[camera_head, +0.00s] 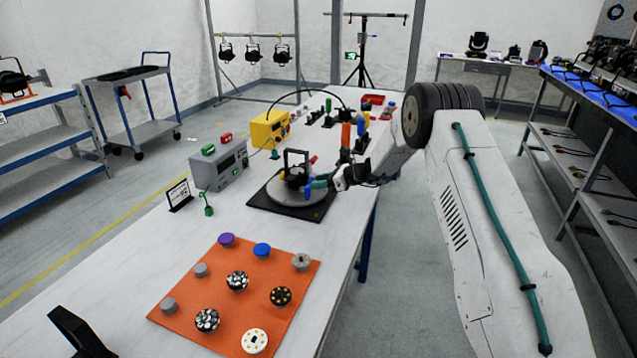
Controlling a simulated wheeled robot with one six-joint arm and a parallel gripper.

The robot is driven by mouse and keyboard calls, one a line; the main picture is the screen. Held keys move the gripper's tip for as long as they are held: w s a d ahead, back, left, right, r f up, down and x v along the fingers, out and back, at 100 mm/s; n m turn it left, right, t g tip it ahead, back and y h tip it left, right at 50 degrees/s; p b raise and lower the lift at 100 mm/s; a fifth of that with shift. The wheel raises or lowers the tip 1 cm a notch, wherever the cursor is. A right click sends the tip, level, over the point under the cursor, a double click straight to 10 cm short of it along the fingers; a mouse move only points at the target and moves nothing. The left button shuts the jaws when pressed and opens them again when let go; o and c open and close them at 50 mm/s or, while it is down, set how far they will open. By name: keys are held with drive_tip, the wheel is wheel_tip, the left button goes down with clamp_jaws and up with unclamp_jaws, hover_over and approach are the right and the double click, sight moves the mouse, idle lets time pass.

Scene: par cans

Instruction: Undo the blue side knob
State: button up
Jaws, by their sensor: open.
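A dark lamp fixture with an upright black yoke (297,163) stands on a round grey plate (283,203) on a black base (258,205). A small blue part, seemingly the blue side knob (308,188), shows at the right side of the fixture. A red part (313,160) is behind it. My gripper (322,184) reaches in from the right with its fingers open, close beside the blue part. At this size I cannot tell whether the fingers touch it or surround it.
An orange mat (190,328) with several knobs, one of them blue (262,250), lies at the front of the white table. A grey box (219,168), a yellow box (270,130) and upright coloured tools (346,136) stand behind. The table's right edge is under my arm.

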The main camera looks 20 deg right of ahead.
drive_tip(key=shift+w+a, duration=0.15)
drive_tip(key=c, duration=1)
drive_tip(key=shift+s+f+n+t+h, duration=0.15)
drive_tip(key=shift+n+t+h, duration=0.55)
drive_tip(key=shift+n+t, duration=0.9)
drive_tip(key=shift+n+g, duration=0.3)
drive_tip(key=shift+n, duration=0.2)
drive_tip(key=o, duration=1)
